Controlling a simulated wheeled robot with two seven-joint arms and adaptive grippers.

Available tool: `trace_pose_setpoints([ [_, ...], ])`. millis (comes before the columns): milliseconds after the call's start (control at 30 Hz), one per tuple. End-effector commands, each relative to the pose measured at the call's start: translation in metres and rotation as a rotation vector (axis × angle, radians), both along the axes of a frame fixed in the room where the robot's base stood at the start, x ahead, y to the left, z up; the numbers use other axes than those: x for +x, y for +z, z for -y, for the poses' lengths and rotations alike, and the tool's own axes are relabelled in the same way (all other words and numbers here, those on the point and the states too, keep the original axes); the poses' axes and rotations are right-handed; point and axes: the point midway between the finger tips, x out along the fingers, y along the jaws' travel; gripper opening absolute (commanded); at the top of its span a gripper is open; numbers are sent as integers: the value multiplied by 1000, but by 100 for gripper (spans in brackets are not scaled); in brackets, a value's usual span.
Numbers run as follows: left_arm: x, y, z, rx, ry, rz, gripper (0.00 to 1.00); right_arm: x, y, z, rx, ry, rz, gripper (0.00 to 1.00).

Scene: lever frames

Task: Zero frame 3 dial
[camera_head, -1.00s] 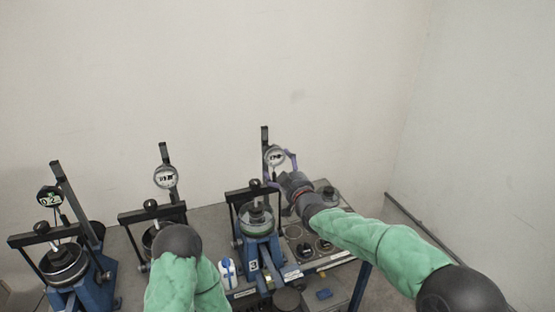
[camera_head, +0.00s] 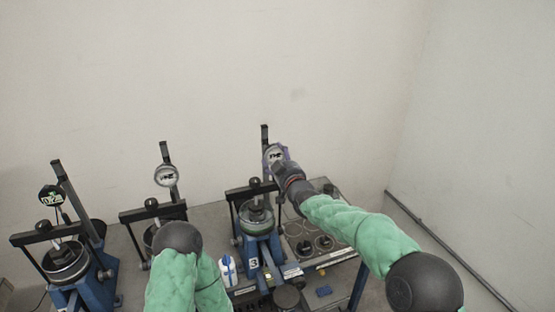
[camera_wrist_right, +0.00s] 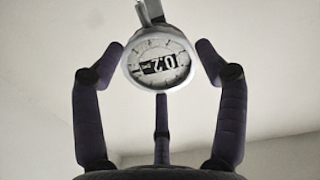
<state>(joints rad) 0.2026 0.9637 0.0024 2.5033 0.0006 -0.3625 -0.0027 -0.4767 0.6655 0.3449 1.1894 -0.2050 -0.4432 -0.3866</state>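My right gripper (camera_head: 273,162) is at this dial. In the right wrist view the dial (camera_wrist_right: 158,62) hangs between the spread fingers of my right gripper (camera_wrist_right: 160,54), one finger on each side. The fingertips are close to the dial's rim; I cannot tell whether they touch it. The dial's display looks like 0.2 upside down. My left gripper is hidden; only the left arm's green sleeve shows.
Two more lever frames, with dials (camera_head: 166,176) and (camera_head: 51,196), stand to the left. A blue-and-white item (camera_head: 228,270) lies left of frame 3. The wall behind is bare.

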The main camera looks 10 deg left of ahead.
Motion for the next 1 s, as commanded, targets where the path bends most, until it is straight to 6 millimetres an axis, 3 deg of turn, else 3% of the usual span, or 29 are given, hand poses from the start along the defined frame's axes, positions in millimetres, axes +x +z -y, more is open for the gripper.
trace_pose_setpoints([
  [33,0,0,0,0,0,0,88,0,0,0,0,0,0,47],
  [100,0,0,0,0,0,0,88,0,0,0,1,0,1,35],
  [467,0,-6,0,0,0,0,88,0,0,0,33,0,-19,35],
  [1000,0,-52,0,0,0,0,88,1,1,1,377,0,-245,35],
])
